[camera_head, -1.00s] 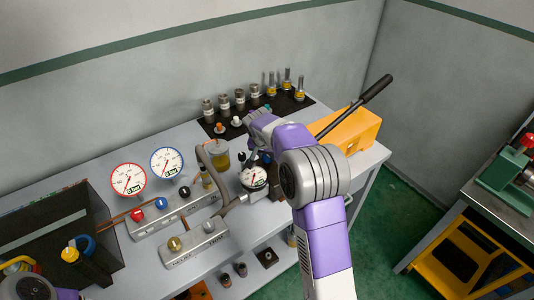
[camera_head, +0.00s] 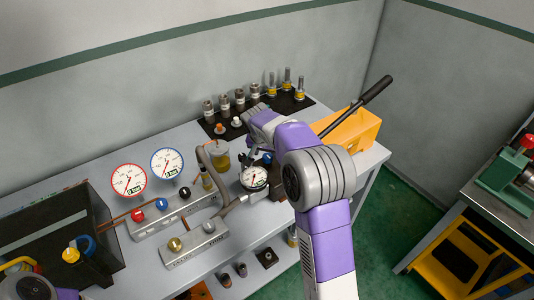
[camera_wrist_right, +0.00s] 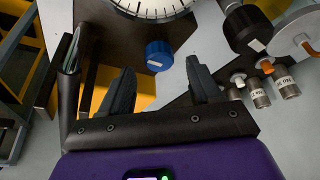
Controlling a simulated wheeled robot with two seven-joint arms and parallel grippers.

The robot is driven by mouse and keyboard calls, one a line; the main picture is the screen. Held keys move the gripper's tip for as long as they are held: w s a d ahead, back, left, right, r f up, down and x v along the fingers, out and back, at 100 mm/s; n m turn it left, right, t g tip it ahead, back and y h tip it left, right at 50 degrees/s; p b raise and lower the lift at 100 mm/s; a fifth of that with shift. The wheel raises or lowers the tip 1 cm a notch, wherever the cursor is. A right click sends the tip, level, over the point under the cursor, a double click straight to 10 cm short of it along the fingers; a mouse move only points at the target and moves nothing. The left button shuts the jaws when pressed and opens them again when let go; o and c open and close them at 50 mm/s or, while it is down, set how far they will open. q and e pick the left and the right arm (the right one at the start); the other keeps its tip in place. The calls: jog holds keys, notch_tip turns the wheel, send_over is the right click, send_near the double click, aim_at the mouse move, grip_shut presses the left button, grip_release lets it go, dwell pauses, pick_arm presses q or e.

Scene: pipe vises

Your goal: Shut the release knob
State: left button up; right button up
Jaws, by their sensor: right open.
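A blue knob (camera_wrist_right: 158,55) shows in the right wrist view, just beyond and between my right fingertips, below a round dial (camera_wrist_right: 150,8). No label on it is readable, so I cannot confirm that it is the release knob. My right gripper (camera_wrist_right: 160,70) is open and empty, one finger on each side of the knob's line and not visibly touching it. In the head view, a white gauge (camera_head: 254,177) stands left of my right arm, which hides most of that spot and the fingers.
A black knob (camera_wrist_right: 245,28) sits right of the blue one in the wrist view. An orange block (camera_head: 352,131) with a long black lever (camera_head: 375,88) stands behind my arm. Fittings stand on a black mat (camera_head: 305,100). A manifold (camera_head: 170,215) with knobs and gauges is at the left.

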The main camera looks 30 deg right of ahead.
jog(key=v, duration=0.5)
jog(key=shift+p, duration=0.3)
jog(key=shift+r, duration=0.1)
